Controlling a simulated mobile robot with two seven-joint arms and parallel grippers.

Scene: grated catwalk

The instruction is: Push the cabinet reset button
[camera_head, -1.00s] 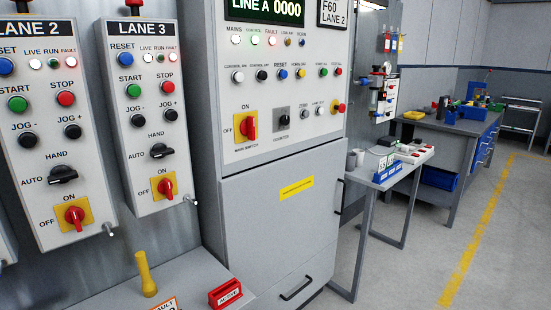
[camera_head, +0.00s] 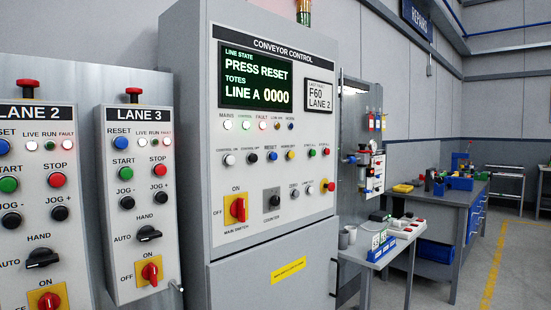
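The conveyor control cabinet (camera_head: 225,180) stands upright in the middle of the head view. Its green screen (camera_head: 256,77) reads "LINE STATE PRESS RESET TOTES LINE A 0000". The blue reset button (camera_head: 272,156) is in the button row below the screen, right of a black button (camera_head: 252,157) and left of a yellow one (camera_head: 291,155). Under it are the red and yellow main switch (camera_head: 237,208) and the counter knob (camera_head: 272,201). Neither of my grippers is in view, and nothing touches the cabinet.
Lane 2 (camera_head: 38,215) and Lane 3 (camera_head: 135,200) panels, each with its own blue reset button, stand left of the cabinet. Open floor (camera_head: 460,285) lies at the lower right.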

